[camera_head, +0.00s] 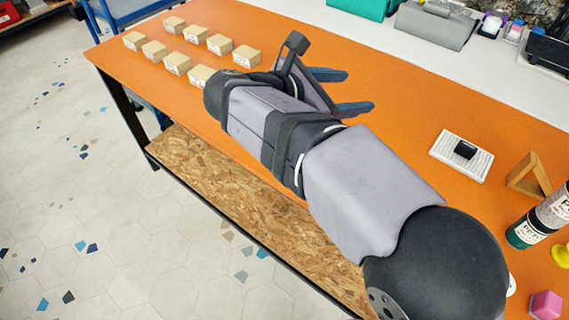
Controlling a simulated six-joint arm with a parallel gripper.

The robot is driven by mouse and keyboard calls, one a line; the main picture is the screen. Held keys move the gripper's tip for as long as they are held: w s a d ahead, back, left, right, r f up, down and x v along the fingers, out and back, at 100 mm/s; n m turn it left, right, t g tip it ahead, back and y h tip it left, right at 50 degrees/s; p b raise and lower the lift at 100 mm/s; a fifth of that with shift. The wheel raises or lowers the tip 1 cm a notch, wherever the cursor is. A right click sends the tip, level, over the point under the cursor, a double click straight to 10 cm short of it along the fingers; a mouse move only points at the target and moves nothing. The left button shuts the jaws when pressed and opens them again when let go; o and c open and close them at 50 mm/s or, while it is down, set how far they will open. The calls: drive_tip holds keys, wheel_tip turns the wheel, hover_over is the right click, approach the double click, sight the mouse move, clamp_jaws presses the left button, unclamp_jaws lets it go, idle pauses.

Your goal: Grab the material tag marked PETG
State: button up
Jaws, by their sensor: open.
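Several small pale wooden blocks with white labels stand in two rows at the far left end of the orange table. The back row runs from one block (174,25) to another (246,56), and the front row from one (135,40) to one partly by my arm (200,76). The labels are too small to read, so I cannot tell which is PETG. My gripper (358,92) is open and empty over the table, right of the blocks, its two dark fingers pointing right, away from them. My arm may hide part of the table behind it.
To the right are a white ribbed tray (450,154) with a dark item (465,149), a wooden triangle (530,173), a bottle (528,230) and a pink block (545,305). A grey box (436,24) stands at the back.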

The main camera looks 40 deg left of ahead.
drive_tip(key=s+a+r+n+t+y+b, duration=0.1)
drive_tip(key=s+a+n+t+y+b, duration=0.4)
drive_tip(key=s+a, duration=0.85)
drive_tip(key=shift+n+g+h, duration=0.3)
drive_tip(key=shift+n+h, duration=0.2)
drive_tip(key=f, duration=1.9)
drive_tip(key=shift+w+f, duration=0.35)
drive_tip(key=shift+f, duration=0.25)
drive_tip(key=shift+w+a+f, duration=0.1)
drive_tip(key=shift+w+f, duration=0.05)
drive_tip(key=shift+w, duration=1.1)
drive_tip(key=shift+w+f, duration=0.15)
drive_tip(key=shift+w, duration=1.05)
drive_tip(key=shift+w+a+f, duration=0.1)
drive_tip(key=shift+w+f, duration=0.05)
drive_tip(key=shift+w, duration=1.1)
drive_tip(key=c, duration=1.1)
